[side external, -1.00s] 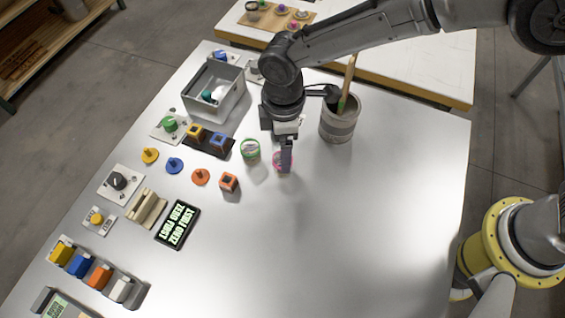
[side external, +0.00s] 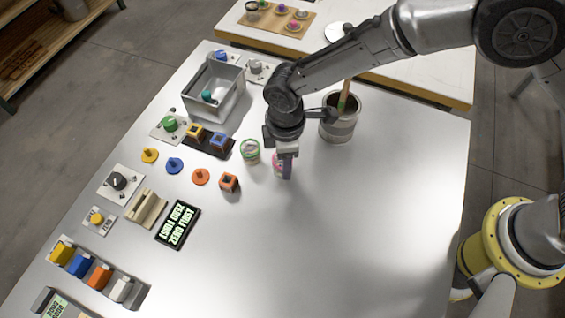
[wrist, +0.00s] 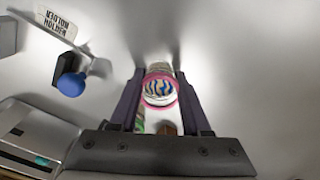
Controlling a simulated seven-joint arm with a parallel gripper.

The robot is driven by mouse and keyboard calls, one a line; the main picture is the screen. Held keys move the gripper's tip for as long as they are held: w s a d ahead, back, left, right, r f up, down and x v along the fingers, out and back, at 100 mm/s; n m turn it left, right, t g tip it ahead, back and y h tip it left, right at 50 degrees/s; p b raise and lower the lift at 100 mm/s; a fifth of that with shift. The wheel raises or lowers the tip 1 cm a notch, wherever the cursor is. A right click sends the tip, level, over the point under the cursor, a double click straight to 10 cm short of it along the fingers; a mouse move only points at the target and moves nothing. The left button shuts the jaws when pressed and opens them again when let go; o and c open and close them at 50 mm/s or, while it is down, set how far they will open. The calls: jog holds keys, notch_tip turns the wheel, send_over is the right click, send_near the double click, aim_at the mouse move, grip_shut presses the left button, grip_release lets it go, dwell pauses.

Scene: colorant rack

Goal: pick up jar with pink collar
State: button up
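The jar with the pink collar (side external: 277,165) stands on the white table, partly hidden behind my gripper in the side external view. In the wrist view the jar (wrist: 160,92) shows a pink ring around a blue and yellow patterned face. My gripper (side external: 288,175) points down at the jar. In the wrist view its two dark fingers (wrist: 161,72) are apart, one on each side of the jar. Contact between the fingers and the jar cannot be made out. A similar jar with a green collar (side external: 250,150) stands just left of it.
A paint can (side external: 339,122) with a brush stands behind right of my gripper. A grey bin (side external: 232,100) is at the back left. The table's right and front are clear.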

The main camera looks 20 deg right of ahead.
grip_shut()
jog(key=shift+r, duration=0.2)
jog(key=shift+r, duration=1.05)
jog(key=s+d+r, duration=0.9)
jog(key=d+r, duration=0.1)
jog(key=shift+s+r, duration=0.25)
jog(key=shift+s, duration=0.15)
